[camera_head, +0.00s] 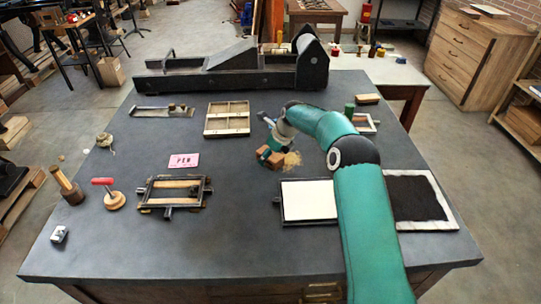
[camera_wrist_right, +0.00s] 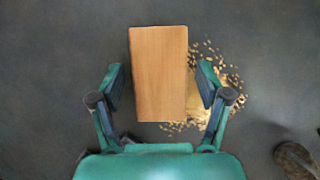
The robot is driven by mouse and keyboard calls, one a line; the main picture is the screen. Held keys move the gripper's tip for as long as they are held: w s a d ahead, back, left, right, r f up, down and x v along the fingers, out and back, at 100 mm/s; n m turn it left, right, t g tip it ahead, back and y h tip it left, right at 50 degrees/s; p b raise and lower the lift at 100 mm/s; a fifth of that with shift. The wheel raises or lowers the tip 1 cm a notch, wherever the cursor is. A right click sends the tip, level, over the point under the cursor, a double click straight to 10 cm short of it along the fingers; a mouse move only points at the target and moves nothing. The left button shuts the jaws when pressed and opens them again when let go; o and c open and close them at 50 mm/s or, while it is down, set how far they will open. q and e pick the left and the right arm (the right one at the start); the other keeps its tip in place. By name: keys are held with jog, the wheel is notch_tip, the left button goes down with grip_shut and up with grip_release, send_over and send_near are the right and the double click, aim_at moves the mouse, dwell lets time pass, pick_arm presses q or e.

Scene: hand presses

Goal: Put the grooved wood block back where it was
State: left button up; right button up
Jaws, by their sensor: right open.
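The wood block (camera_wrist_right: 158,72) is a plain orange-brown rectangle in the right wrist view; no groove shows from this side. In the head view the block (camera_head: 275,161) is near the middle of the dark table, partly covered by my right gripper (camera_head: 269,152). In the wrist view my right gripper (camera_wrist_right: 160,84) is open, with one finger on each side of the block and a gap at both sides. I cannot tell how high the fingers are above the table. My left gripper is not in view.
Wood shavings (camera_wrist_right: 222,84) lie right of the block. A wooden tray (camera_head: 228,118) is behind it, a pink card (camera_head: 184,160) and a framed form (camera_head: 174,192) to its left. A white sheet (camera_head: 308,200) lies in front.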

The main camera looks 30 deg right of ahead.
jog(key=shift+r, duration=0.2)
jog(key=shift+s+d+r, duration=0.1)
jog(key=shift+r, duration=0.2)
jog(key=b+v, duration=0.2)
jog(key=v, duration=0.9)
jog(key=shift+s, duration=0.15)
